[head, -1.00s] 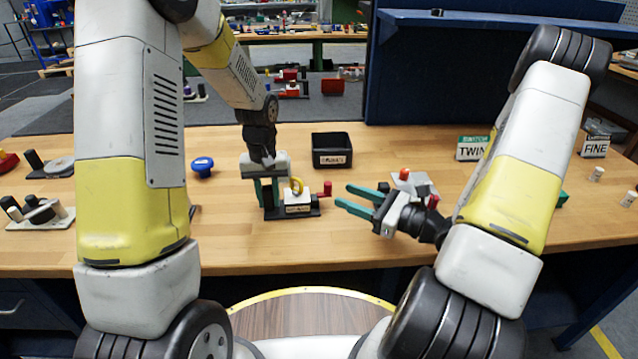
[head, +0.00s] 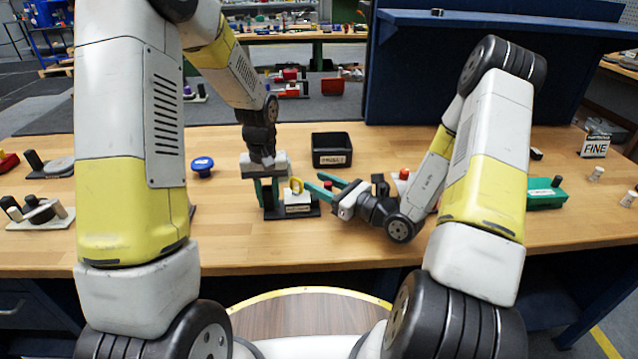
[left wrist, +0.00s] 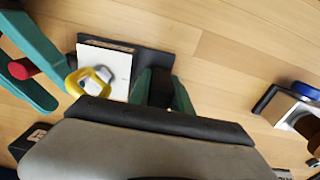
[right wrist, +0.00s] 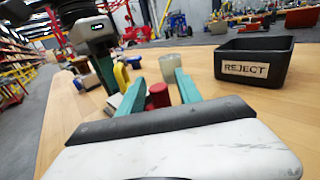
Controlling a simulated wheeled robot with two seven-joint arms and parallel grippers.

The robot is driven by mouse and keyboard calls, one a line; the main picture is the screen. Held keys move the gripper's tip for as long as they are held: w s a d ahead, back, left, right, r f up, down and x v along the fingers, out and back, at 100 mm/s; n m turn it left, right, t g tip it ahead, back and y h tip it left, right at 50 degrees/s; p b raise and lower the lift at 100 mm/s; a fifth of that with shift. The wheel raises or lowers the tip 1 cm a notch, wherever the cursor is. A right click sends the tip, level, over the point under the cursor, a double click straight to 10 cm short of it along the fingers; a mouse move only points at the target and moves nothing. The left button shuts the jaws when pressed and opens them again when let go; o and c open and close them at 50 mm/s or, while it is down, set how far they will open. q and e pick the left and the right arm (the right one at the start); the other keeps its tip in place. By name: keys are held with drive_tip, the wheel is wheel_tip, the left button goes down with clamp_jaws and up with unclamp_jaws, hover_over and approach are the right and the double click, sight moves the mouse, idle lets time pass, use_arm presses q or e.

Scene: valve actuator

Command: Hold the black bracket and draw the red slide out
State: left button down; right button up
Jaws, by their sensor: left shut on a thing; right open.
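The black bracket stands on the dark base (head: 308,212) of the valve unit; it also shows in the left wrist view (left wrist: 161,88). My left gripper (head: 267,194) points down and is shut on the bracket. The red slide's red knob (head: 327,186) sticks out at the unit's right side. My right gripper (head: 314,180) is open around the knob, one green finger on each side. The knob lies between the fingers in the left wrist view (left wrist: 24,68) and the right wrist view (right wrist: 158,95). I cannot tell whether they touch it. The slide's inner part is hidden.
A white block (head: 298,199) and a yellow ring (head: 296,185) sit on the same unit, close to my right fingertips. A black REJECT bin (head: 332,150) stands behind. A blue knob (head: 203,165) is to the left. The table front is clear.

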drive_tip(key=shift+w+a, duration=0.1)
drive_tip(key=shift+a, duration=0.05)
drive_tip(key=shift+c, duration=0.4)
clamp_jaws()
idle(0.9)
